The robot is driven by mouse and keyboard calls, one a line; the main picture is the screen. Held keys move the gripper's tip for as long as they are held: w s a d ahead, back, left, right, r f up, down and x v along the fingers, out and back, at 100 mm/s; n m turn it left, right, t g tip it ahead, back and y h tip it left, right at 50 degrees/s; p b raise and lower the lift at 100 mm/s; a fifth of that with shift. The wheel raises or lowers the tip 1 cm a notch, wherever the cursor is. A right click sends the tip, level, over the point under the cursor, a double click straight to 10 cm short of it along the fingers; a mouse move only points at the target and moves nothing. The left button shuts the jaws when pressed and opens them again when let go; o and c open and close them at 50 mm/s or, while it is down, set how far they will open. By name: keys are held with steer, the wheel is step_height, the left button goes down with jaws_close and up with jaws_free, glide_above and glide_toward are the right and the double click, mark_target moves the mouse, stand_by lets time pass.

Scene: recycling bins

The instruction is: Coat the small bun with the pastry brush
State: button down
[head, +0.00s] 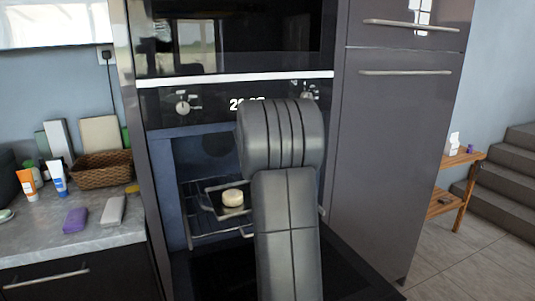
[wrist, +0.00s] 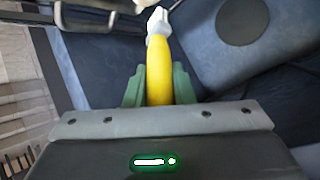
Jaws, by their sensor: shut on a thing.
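The small bun (head: 233,197), pale and round, sits on a dark tray (head: 214,212) inside the open oven in the head view. My gripper (wrist: 160,88) is shut on the yellow handle of the pastry brush (wrist: 158,58) in the wrist view. The brush's pale head points away from the gripper, toward the top of that view. The bun cannot be made out in the wrist view. In the head view my arm hides the gripper, the brush and the oven's right part.
A counter (head: 105,240) at left holds a wicker basket (head: 100,170), tubes and a purple block (head: 76,220). A tall dark cabinet (head: 392,170) stands at right.

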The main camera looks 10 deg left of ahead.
steer(key=shift+r, duration=0.2)
steer(key=shift+r+p, duration=1)
steer(key=shift+r, duration=0.85)
steer(key=shift+f, duration=0.15)
steer(key=shift+f+b, duration=1.6)
steer(key=shift+f, duration=0.2)
